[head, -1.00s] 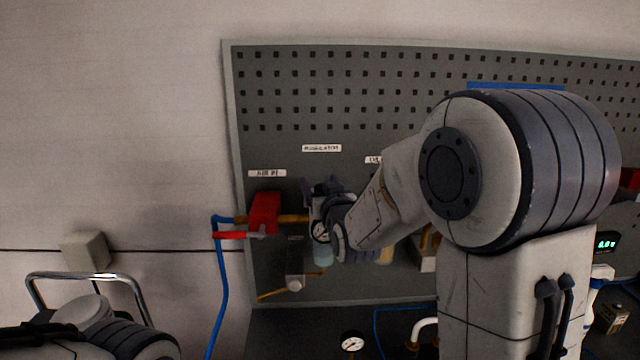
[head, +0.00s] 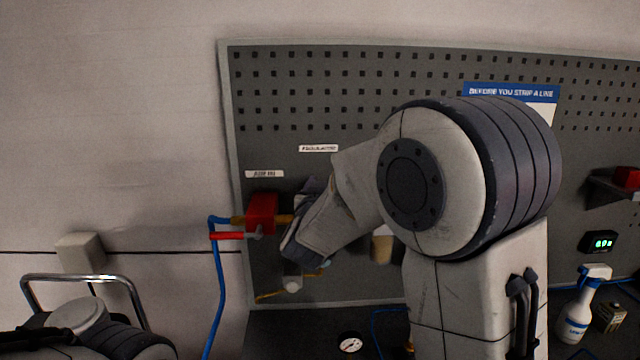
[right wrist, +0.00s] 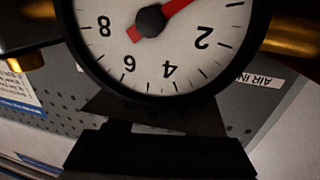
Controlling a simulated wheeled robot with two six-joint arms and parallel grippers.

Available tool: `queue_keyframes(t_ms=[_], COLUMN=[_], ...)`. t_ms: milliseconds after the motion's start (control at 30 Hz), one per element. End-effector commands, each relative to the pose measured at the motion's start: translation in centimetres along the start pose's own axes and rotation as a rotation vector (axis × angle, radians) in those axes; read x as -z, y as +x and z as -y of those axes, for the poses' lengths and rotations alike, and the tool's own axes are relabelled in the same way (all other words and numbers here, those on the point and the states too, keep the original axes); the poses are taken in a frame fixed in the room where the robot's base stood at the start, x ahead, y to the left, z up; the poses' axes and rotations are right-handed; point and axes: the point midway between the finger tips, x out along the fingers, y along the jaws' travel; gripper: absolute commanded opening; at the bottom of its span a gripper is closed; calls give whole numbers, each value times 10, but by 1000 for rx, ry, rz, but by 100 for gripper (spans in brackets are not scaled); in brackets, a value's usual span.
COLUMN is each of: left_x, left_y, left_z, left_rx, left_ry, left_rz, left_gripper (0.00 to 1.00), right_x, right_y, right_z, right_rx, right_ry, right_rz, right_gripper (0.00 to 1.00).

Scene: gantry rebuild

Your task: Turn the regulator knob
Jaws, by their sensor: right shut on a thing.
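The regulator is on the pegboard (head: 400,125), below the white REGULATOR label (head: 318,148). My right gripper (head: 308,188) is at the regulator, shut on its knob. My own wrist hides the knob and most of the regulator in the head view. In the right wrist view the regulator's gauge (right wrist: 160,72) is close and upside down, cut by the top edge. It has a white dial, a black rim and a red needle. Dark shapes just below the gauge are too dim to tell apart. My left arm shows at the lower left, its gripper out of view.
A red valve block (head: 262,212) with a red lever (head: 228,236) and a blue hose (head: 221,290) is just left of my right wrist. A small gauge (head: 350,344) lies on the dark bench below. A spray bottle (head: 578,312) stands at the right.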

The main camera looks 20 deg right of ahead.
Motion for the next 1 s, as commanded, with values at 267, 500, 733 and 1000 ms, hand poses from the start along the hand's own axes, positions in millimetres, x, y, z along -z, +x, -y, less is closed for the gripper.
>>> queue_keyframes(t_ms=[267, 500, 733, 1000], left_x=[2, 2, 3, 3], left_y=[-26, -41, -49, -52], left_z=[-2, -3, -4, -4], left_rx=[0, 0, 0, 0], left_ry=[-1, 0, 2, 3], left_rz=[0, 0, 0, 0], left_gripper=[51, 51, 51, 51], right_x=[3, 2, 2, 1], right_y=[-1, -3, -5, -7], right_z=[-6, -13, -17, -20], right_rx=[-260, -458, -589, -663], right_ry=[-6, -5, -2, -1], right_rz=[3, 2, 0, -1], right_gripper=[0, 0, 0, 0])
